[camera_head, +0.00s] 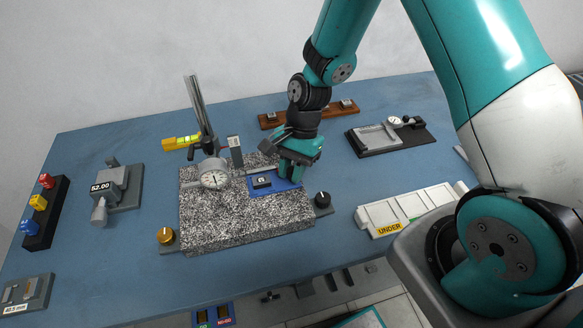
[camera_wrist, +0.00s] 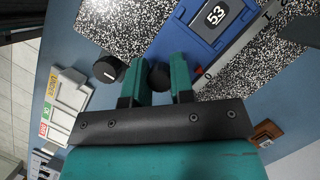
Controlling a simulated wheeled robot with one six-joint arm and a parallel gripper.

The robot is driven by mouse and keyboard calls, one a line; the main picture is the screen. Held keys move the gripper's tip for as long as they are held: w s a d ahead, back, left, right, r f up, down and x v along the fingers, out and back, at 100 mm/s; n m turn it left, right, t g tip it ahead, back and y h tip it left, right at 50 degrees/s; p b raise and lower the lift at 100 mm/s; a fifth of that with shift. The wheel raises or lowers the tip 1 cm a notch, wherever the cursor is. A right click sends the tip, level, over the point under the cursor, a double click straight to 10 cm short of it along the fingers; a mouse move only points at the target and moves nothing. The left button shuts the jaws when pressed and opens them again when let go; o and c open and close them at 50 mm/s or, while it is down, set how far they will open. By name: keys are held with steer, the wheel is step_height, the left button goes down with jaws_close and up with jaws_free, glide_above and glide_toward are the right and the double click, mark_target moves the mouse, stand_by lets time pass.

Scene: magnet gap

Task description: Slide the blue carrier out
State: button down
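The blue carrier (camera_head: 283,187) lies on top of the speckled granite block (camera_head: 240,225), holding a small dark part with a white label. In the wrist view the carrier (camera_wrist: 198,52) is at the top, its label reading 53. My gripper (camera_head: 292,177) is over the carrier's right end. In the wrist view my gripper's (camera_wrist: 161,68) two teal fingers stand apart, with a dark round knob (camera_wrist: 160,77) showing in the gap between them. I cannot tell whether the fingers touch the knob. The carrier's far end is partly hidden by my gripper in the head view.
A dial gauge (camera_head: 213,176) on a post stands over the block's left side. A black knob (camera_head: 322,199) is at the block's right, a brass knob (camera_head: 166,236) at its front left. A white tray marked UNDER (camera_head: 408,208) lies to the right.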

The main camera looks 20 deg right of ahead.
steer(key=c, duration=1)
jaws_free()
steer(key=shift+s+d, duration=0.1)
steer(key=shift+d, duration=0.25)
steer(key=shift+a, duration=0.15)
steer(key=shift+r, duration=0.2)
steer(key=b+v, duration=0.1)
steer(key=v, duration=1.6)
steer(key=shift+r, duration=0.1)
steer(key=s+a+r+n+t, duration=0.1)
steer(key=s+a+r+n, duration=0.1)
steer(key=s+n, duration=0.4)
steer(key=s+a+r+n+t, duration=0.1)
steer(key=s+a+r+n, duration=0.2)
steer(key=s+n, duration=0.3)
steer(key=s+a+r+n, duration=0.3)
steer(key=s+n, duration=0.3)
steer(key=s, duration=0.2)
steer(key=shift+s+a+t, duration=0.2)
steer(key=shift+a+t, duration=0.2)
steer(key=shift+a, duration=0.5)
